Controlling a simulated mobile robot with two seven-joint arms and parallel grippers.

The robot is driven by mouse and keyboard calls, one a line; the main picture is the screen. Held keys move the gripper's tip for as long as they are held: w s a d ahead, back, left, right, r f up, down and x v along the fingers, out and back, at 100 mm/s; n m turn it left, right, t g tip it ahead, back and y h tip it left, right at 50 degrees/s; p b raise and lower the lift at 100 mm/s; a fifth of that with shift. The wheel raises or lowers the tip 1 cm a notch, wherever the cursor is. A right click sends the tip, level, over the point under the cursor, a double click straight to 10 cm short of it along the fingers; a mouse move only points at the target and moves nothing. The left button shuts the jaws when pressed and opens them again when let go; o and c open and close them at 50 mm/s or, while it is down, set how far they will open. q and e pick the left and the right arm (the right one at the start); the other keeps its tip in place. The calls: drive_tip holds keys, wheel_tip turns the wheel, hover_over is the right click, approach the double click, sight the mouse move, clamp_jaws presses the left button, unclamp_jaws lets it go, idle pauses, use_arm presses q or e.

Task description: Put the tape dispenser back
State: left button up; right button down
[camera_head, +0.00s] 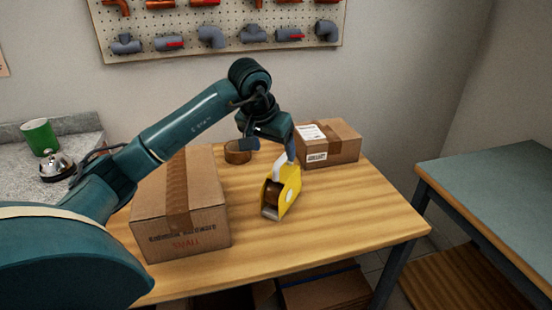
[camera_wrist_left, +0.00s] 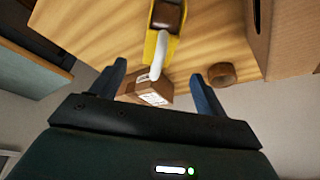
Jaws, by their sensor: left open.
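The yellow tape dispenser (camera_head: 288,194), with a brown roll in it and a white handle, is on the wooden table (camera_head: 350,215), near its middle. My left gripper (camera_head: 272,151) is just behind and above it, by the handle's upper end. In the left wrist view the jaws (camera_wrist_left: 160,85) are apart, and the white handle (camera_wrist_left: 157,58) shows between the two fingers. The dispenser's yellow body (camera_wrist_left: 154,44) lies beyond the fingertips. I cannot tell whether a finger touches the handle. My right gripper is not in view.
A large carton (camera_head: 190,235) stands left of the dispenser, and a smaller labelled box (camera_head: 345,148) behind it to the right. A loose brown tape roll (camera_head: 236,156) lies at the back. The table's front right is clear. A grey-topped bench (camera_head: 500,190) stands at right.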

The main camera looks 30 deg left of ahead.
use_arm(q)
drive_tip(key=s+d+f+n+g+h, duration=0.1)
drive_tip(key=s+d+f+h, duration=0.15)
drive_tip(key=d, duration=0.45)
drive_tip(key=s+d+f+n+g+h, duration=0.15)
drive_tip(key=d+f+h, duration=0.25)
drive_tip(key=d, duration=0.4)
drive_tip(key=s+d+r+n+t+h, duration=0.1)
drive_tip(key=s+d+n+t+h, duration=0.25)
drive_tip(key=d+n+h, duration=0.55)
drive_tip(key=s+d+r+n+t+h, duration=0.25)
drive_tip(key=s+d+n+h, duration=0.2)
drive_tip(key=n, duration=0.95)
drive_tip(key=s+a+f+m+t+y, duration=0.1)
drive_tip(key=s+a+f+m+y, duration=0.1)
drive_tip(key=f+m+y, duration=0.3)
drive_tip(key=s+a+f+m+t+y, duration=0.1)
drive_tip(key=s+f+m+y, duration=0.3)
drive_tip(key=f+m, duration=0.5)
drive_tip(key=s+a+f+m+t+y, duration=0.1)
drive_tip(key=s+a+f+m+y, duration=0.2)
drive_tip(key=m, duration=1.2)
wheel_tip(320, 180, down, 5)
drive_tip(key=s+y, duration=0.1)
drive_tip(key=y, duration=0.2)
